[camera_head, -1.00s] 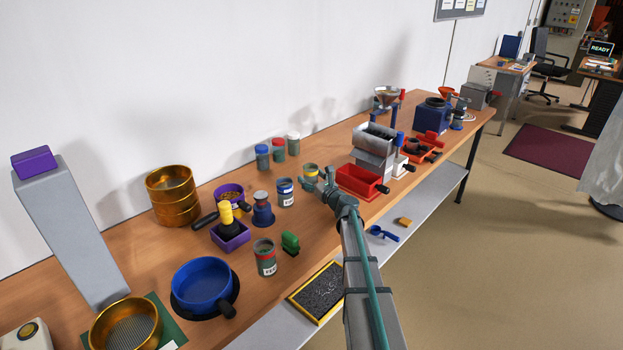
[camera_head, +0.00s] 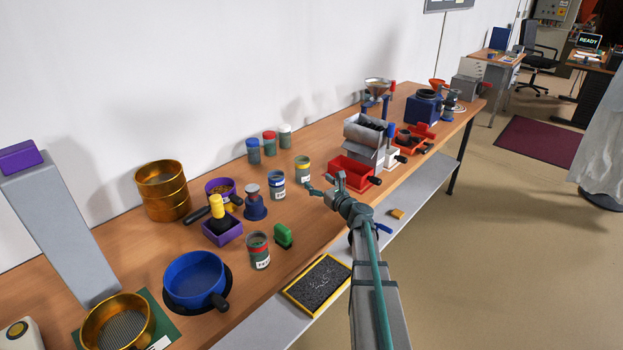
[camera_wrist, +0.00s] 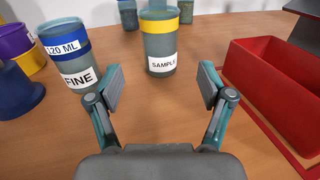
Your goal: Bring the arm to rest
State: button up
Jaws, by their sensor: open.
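My gripper (camera_head: 326,185) is open and empty over the front part of the bench, at the end of my outstretched arm. The yellow-banded SAMPLE jar (camera_head: 302,168) stands upright just beyond it. In the wrist view my two fingers (camera_wrist: 162,86) are spread apart, and the SAMPLE jar (camera_wrist: 160,45) stands ahead of the gap, clear of both pads. A blue-banded jar marked FINE (camera_wrist: 72,60) stands beyond the left finger. A red tray (camera_wrist: 275,90) lies to the right of the right finger.
On the wooden bench (camera_head: 330,225), the red tray (camera_head: 352,172) and a grey riffle box are close right of my gripper. A green clip-like object (camera_head: 284,236) and a red-banded jar (camera_head: 258,250) stand left. The floor (camera_head: 500,260) in front is open.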

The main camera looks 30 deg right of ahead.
jog(key=shift+s+d, duration=0.1)
jog(key=shift+s, duration=0.75)
